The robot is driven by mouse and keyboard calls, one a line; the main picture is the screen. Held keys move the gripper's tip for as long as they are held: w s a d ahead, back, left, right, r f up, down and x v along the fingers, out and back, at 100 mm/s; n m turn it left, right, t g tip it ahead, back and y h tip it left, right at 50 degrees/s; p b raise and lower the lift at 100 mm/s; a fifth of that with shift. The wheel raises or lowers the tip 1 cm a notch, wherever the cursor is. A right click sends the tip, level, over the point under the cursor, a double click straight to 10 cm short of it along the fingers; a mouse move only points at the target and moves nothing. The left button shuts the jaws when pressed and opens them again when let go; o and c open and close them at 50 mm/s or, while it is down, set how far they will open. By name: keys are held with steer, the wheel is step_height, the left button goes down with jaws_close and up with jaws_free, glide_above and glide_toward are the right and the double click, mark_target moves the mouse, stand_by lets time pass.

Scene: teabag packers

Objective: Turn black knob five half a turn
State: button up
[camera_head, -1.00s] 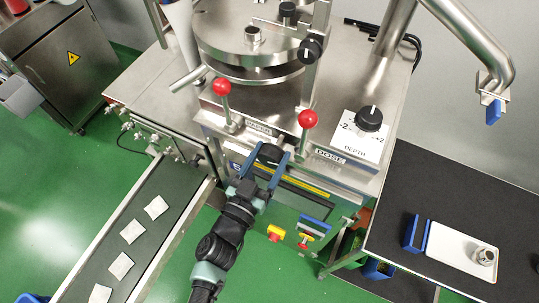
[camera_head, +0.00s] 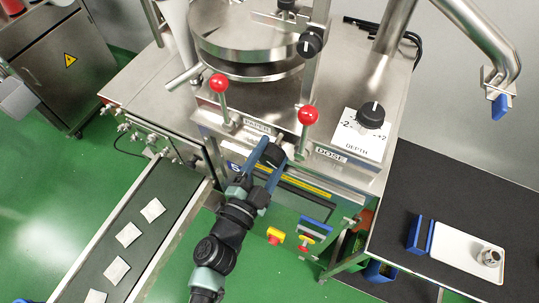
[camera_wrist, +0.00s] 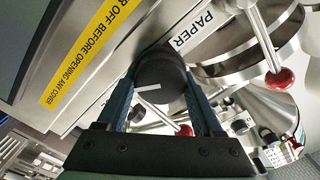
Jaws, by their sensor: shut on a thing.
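The black knob (camera_head: 276,154) sits on the machine's front face, below the PAPER label (camera_head: 257,128). I cannot read a number five on it. My gripper (camera_head: 272,156) is around the knob, with its two blue fingers shut on opposite sides. In the wrist view the knob (camera_wrist: 160,72) is a round black cap between the fingers, with a white pointer line (camera_wrist: 148,87) toward the left finger. The fingers hide parts of the knob's sides.
Two red-balled levers (camera_head: 218,84) (camera_head: 307,115) rise just behind the knob. A black DEPTH knob (camera_head: 370,115) stands to the right. A red emergency button (camera_head: 274,236) is below. A conveyor (camera_head: 150,235) with teabags runs at the left.

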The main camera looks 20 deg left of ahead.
mark_target(267, 160)
steer(key=shift+s+f+m, duration=0.1)
steer(key=shift+f+m, duration=0.05)
steer(key=shift+m, duration=0.45)
steer(key=shift+a, duration=0.1)
steer(key=shift+s+a+f, duration=0.1)
steer(key=shift+a+f, duration=0.05)
steer(key=shift+a, duration=0.05)
stand_by(0.5)
steer(key=o, duration=1.4)
steer(key=shift+c, duration=0.2)
steer(key=shift+r, duration=0.25)
steer(key=shift+s+f, duration=0.2)
steer(key=shift+s, duration=0.15)
steer(key=s, duration=0.2)
steer(key=shift+s+d+r+b, duration=0.1)
steer(key=shift+s+r+b, duration=0.2)
steer(key=shift+r, duration=0.1)
steer(key=s, duration=1.1)
steer(key=shift+r, duration=0.15)
